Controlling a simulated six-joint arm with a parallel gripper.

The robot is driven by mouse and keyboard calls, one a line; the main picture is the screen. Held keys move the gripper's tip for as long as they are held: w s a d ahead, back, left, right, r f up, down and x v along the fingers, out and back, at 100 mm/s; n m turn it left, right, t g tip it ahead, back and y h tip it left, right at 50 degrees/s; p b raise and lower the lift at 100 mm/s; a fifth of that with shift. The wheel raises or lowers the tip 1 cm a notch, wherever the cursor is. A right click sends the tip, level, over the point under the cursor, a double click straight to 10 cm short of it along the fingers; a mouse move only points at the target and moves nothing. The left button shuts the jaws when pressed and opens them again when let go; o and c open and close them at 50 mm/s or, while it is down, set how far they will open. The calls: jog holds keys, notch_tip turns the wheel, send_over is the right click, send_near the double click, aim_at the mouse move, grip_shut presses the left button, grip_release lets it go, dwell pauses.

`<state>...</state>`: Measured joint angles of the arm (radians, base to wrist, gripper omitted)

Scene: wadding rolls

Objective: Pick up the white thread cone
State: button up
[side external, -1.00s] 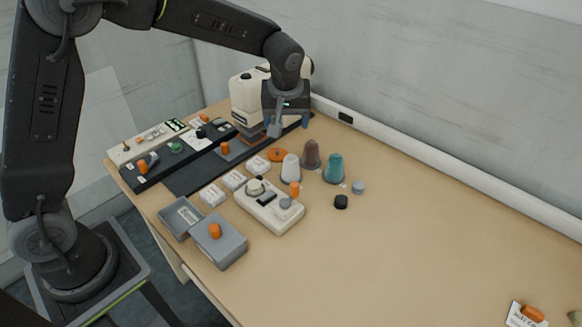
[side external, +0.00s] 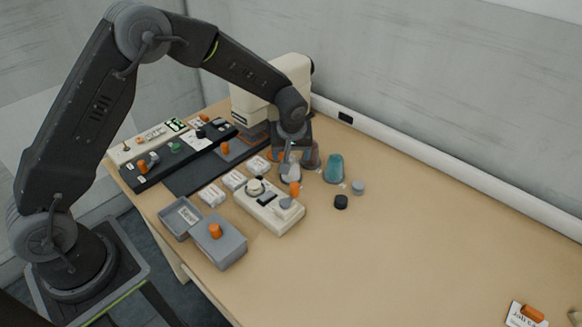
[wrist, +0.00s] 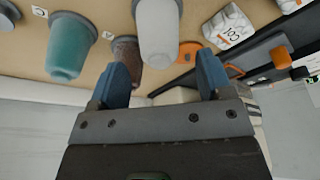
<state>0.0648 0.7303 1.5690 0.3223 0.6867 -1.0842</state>
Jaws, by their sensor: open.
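The white thread cone (side external: 290,174) stands on the table, its upper part hidden behind my gripper in the side view. In the wrist view the white cone (wrist: 159,35) shows just beyond the fingertips and between their lines. My gripper (side external: 290,155) is open and points down over the cone; its blue fingers (wrist: 165,72) are spread in the wrist view with nothing between them. The brown cone (wrist: 126,60) is beside the white one, near one finger. The teal cone (side external: 334,168) stands further right in the side view.
A sewing machine (side external: 262,100) stands behind the cones. A cream device (side external: 268,208) with knobs lies in front. A black cap (side external: 341,202) and a grey cap (side external: 358,187) lie to the right. White packets (side external: 234,180) lie to the left. The table's right side is mostly clear.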

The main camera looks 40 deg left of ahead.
jog(key=shift+x, duration=1.2)
jog(key=c, duration=1)
